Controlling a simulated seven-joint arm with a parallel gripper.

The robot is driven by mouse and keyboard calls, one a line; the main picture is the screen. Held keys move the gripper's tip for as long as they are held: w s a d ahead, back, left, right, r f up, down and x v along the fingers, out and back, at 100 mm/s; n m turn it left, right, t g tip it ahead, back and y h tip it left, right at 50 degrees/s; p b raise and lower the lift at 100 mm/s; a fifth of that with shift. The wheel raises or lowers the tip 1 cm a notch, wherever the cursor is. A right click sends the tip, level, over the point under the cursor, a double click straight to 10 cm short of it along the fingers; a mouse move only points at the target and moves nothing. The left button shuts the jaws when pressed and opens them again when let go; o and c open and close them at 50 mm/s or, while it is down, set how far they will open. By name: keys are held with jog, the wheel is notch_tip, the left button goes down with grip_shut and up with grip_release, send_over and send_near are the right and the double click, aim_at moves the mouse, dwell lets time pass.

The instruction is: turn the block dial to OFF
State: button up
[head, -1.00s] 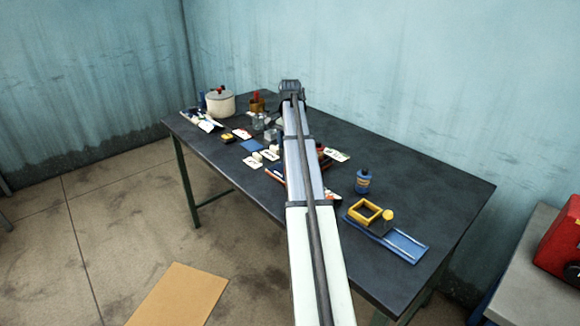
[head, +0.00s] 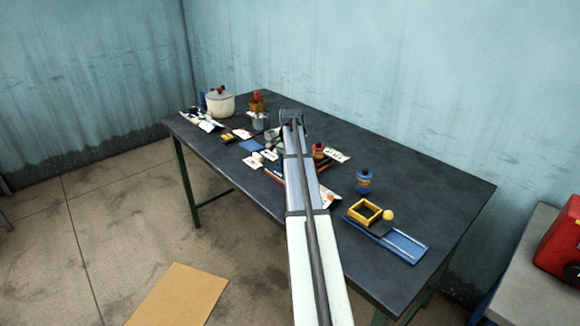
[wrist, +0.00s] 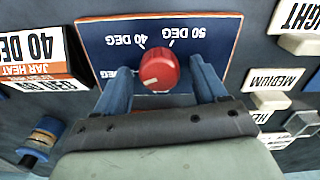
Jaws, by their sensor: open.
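In the wrist view, the red round dial (wrist: 158,70) sits on a dark blue panel (wrist: 93,38) with an orange edge. The printing shows upside down. "40 DEG" and "50 DEG" are readable, and part of another "DEG" label shows at the left. No OFF mark is visible. A pale mark on the dial lies toward its lower left. My gripper (wrist: 160,64) is open, its two blue fingers on either side of the dial with visible gaps. In the head view my arm hides the dial and the gripper fingers.
A "40 DEG" jar heat card (wrist: 35,48) stands left of the panel.

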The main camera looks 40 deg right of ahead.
jog(key=c, duration=1.1)
jog(key=shift+o, duration=0.2)
jog(key=n, duration=0.6)
jog(key=shift+w+n, duration=0.1)
jog(key=shift+n, duration=0.3)
jog(key=n, duration=0.3)
jog(key=shift+a, duration=0.1)
jog(key=shift+w+n, duration=0.1)
jog(key=shift+n, duration=1.9)
